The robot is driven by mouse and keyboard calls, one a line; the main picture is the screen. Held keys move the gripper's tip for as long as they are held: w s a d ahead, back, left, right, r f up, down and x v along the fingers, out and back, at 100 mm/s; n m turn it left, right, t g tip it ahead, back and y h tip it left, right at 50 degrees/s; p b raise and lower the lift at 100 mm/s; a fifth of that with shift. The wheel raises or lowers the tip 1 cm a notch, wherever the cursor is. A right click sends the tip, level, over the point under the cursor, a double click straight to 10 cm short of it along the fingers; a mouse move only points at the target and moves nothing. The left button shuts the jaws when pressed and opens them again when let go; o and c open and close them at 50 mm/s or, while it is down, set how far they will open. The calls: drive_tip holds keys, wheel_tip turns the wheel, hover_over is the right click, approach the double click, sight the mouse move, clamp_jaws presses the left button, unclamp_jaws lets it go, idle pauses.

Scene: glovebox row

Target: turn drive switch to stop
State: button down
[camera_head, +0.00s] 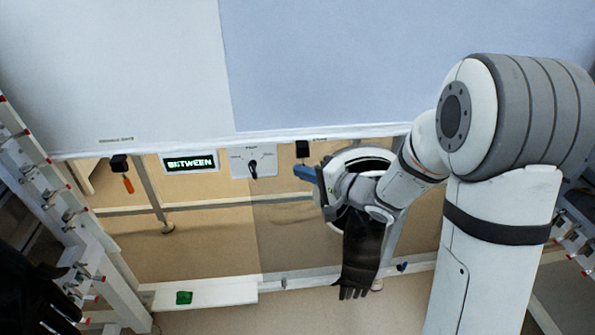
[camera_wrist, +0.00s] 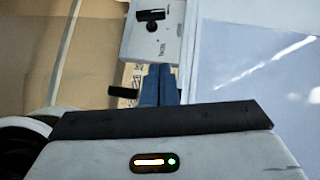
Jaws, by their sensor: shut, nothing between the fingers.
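The drive switch is a black knob (camera_head: 253,168) on a white plate (camera_head: 240,155) below the blue-grey panel. In the wrist view its dark knob (camera_wrist: 152,16) shows near the top, on the white plate (camera_wrist: 140,43). A lit display (camera_head: 190,163) left of the switch reads "BETWEEN". My gripper (camera_head: 305,174) has blue fingers, shut and empty, to the right of the switch plate and apart from the knob. In the wrist view the shut fingertips (camera_wrist: 159,70) lie just below the plate; whether they touch it is unclear.
A black glove (camera_head: 362,255) hangs from a round port below my arm. An orange-handled tool (camera_head: 128,184) hangs at left. A green item (camera_head: 184,297) lies on a white ledge (camera_head: 220,291). A white rack (camera_head: 70,215) stands at far left.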

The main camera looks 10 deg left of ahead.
sight(253, 166)
drive_tip(key=w+a, duration=0.1)
drive_tip(key=a, duration=0.2)
drive_tip(key=w+a+f+b, duration=0.1)
drive_tip(key=a, duration=0.2)
drive_tip(key=w+a+f+b, duration=0.1)
drive_tip(key=a, duration=0.3)
drive_tip(key=shift+r, duration=0.1)
drive_tip(key=a+r+h+p, duration=0.1)
drive_tip(key=p, duration=0.2)
drive_tip(key=shift+s+n, duration=0.15)
drive_tip(key=shift+n, duration=0.25)
drive_tip(key=shift+a+n+h+p, duration=0.15)
drive_tip(key=shift+n+h+p, duration=0.2)
drive_tip(key=shift+p, duration=0.75)
drive_tip(key=shift+s+a+f+p, duration=0.1)
drive_tip(key=shift+f+p, duration=0.1)
drive_tip(key=shift+p, duration=0.25)
